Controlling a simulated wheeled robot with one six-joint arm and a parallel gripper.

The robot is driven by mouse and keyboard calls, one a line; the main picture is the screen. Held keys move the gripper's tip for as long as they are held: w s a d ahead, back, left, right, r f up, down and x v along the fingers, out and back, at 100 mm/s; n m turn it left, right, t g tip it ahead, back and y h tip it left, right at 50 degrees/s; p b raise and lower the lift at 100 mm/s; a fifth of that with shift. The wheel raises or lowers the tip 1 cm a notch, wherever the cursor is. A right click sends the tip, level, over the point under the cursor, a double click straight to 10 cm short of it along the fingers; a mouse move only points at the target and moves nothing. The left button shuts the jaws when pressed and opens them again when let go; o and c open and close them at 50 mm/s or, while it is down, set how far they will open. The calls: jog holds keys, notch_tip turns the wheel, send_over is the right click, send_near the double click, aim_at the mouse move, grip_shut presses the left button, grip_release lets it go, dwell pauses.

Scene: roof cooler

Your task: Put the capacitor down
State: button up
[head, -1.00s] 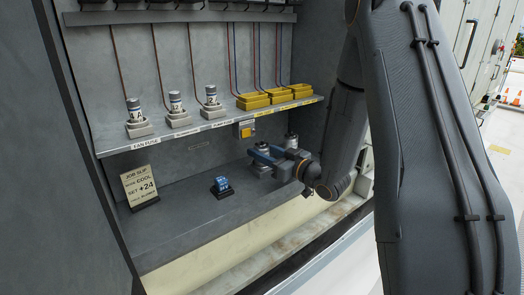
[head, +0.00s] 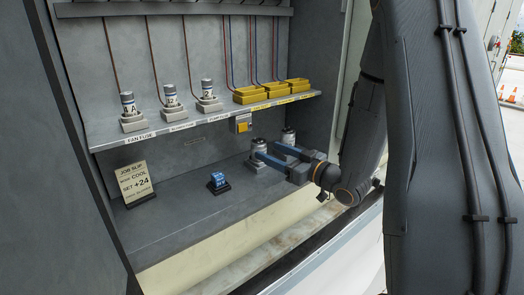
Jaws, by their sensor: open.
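Two silver-and-white capacitors stand upright at the right end of the lower shelf. The nearer capacitor (head: 258,147) is in a grey base; the farther capacitor (head: 288,136) stands behind it near the corner, its lower part hidden by my gripper. My gripper (head: 266,153) reaches in from the right, its two blue fingers spread apart with nothing held between them. The near fingertip overlaps the nearer capacitor's lower part in the picture; I cannot tell whether they touch.
Three labelled fuses (head: 170,98) in grey bases and yellow trays (head: 272,92) with wires line the upper shelf. A job slip (head: 134,181) and a small blue block (head: 218,180) stand on the lower shelf (head: 185,222). The shelf's front is bare.

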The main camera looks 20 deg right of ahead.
jog(key=v, duration=0.6)
jog(key=shift+b, duration=0.35)
jog(key=shift+a, duration=0.1)
